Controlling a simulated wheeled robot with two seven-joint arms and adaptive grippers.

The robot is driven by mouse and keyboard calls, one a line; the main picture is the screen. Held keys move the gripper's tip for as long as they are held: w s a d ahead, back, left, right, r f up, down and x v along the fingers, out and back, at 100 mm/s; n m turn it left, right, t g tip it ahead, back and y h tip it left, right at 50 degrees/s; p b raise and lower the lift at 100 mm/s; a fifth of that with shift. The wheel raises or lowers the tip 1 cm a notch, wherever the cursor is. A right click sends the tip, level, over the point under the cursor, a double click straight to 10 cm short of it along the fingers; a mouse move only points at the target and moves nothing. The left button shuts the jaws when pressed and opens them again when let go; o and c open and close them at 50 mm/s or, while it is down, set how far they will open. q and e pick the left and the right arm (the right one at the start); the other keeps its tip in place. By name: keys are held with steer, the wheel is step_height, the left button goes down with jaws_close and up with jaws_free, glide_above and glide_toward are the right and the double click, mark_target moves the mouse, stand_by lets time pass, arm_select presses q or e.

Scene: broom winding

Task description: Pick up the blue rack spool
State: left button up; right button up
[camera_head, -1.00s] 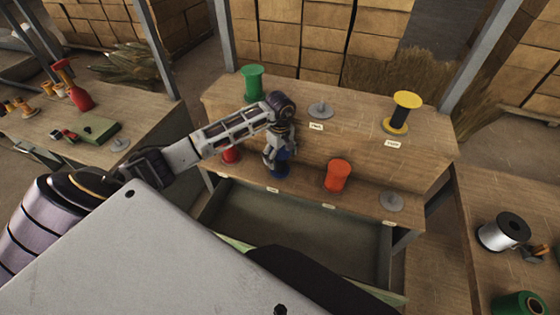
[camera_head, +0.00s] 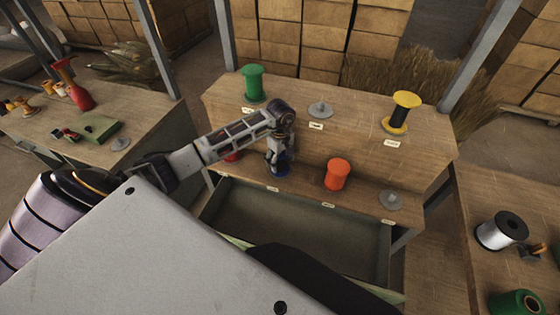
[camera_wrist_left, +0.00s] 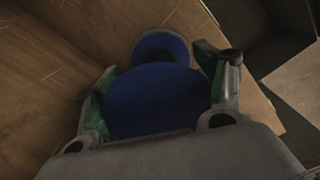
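The blue rack spool (camera_head: 282,169) stands on the lower shelf of the middle wooden rack in the head view, partly hidden by my left gripper. In the left wrist view the blue spool (camera_wrist_left: 155,100) shows from above, between the two fingers. My left gripper (camera_head: 277,160) is lowered over the spool. In the wrist view its fingers (camera_wrist_left: 155,90) stand wide apart, one on each side of the near blue flange. Whether the pads touch it is hard to tell. My right gripper is not in view.
A red spool (camera_head: 232,156) is partly hidden by my left arm, and an orange-red spool (camera_head: 338,174) stands right of the blue one. Green (camera_head: 253,83) and yellow (camera_head: 401,112) spools stand on the upper shelf. An empty grey holder (camera_head: 391,201) is at lower right.

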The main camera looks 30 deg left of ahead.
arm_select(q)
steer(key=c, duration=0.6)
steer(key=shift+o, duration=0.2)
steer(key=shift+r, duration=0.1)
steer(key=shift+r+b, duration=0.55)
steer(key=shift+r, duration=2.85)
steer(key=shift+s+d+b, duration=0.25)
steer(key=shift+s+b, duration=0.05)
steer(key=shift+s, duration=1)
steer(key=s+d+b, duration=0.2)
steer(key=s+d, duration=0.1)
steer(key=s, duration=1.1)
steer(key=shift+s+d+b, duration=0.35)
steer(key=shift+s, duration=0.05)
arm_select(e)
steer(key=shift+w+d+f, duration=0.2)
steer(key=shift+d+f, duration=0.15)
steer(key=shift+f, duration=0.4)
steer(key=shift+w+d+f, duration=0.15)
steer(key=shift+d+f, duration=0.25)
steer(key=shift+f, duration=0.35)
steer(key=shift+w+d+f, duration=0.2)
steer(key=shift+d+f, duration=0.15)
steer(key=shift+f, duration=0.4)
